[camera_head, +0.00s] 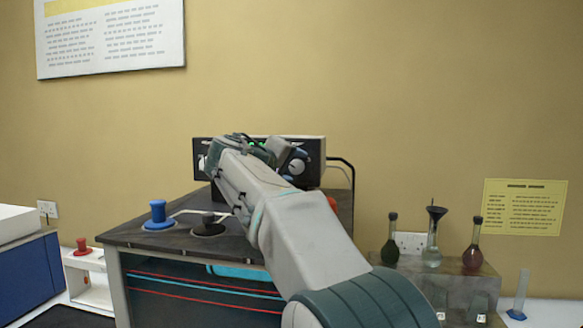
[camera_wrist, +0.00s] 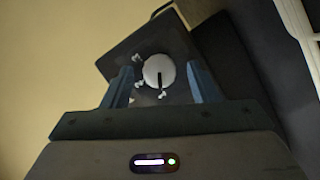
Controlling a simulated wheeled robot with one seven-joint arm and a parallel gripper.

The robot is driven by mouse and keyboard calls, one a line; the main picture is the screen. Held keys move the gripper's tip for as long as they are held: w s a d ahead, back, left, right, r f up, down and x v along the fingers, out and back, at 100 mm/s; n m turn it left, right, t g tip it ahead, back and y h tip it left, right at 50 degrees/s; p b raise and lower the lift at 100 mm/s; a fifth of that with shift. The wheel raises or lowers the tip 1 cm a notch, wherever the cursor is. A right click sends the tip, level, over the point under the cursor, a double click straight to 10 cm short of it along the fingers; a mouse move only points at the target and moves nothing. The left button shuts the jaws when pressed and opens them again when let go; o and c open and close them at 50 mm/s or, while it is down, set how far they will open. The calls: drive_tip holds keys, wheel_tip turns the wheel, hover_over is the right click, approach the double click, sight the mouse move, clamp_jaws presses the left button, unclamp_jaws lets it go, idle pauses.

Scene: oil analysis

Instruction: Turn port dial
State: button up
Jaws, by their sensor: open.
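A round white dial (camera_wrist: 153,76) with a dark pointer line shows in the wrist view on a dark panel, with small white marks around it. My gripper (camera_wrist: 161,70) is open, with one finger on each side of the dial. I cannot tell whether the fingers touch it. In the head view, the dark-fronted control box (camera_head: 315,158) stands at the back of the bench. A knob (camera_head: 297,166) shows on its right part. My arm hides the middle of the box and most of my gripper (camera_head: 243,146).
The dark bench top (camera_head: 150,233) carries a blue spool-like piece (camera_head: 158,215) and a black one (camera_head: 208,226). A red piece (camera_head: 82,246) sits on a white stand at left. Glass flasks (camera_head: 432,245) stand in a rack at right.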

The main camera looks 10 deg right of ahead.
drive_tip(key=b+v, duration=0.2)
drive_tip(key=v, duration=1.1)
drive_tip(key=shift+s+a+b, duration=0.25)
drive_tip(key=shift+a+b, duration=0.05)
drive_tip(key=shift+a, duration=0.05)
drive_tip(key=shift+r, duration=0.1)
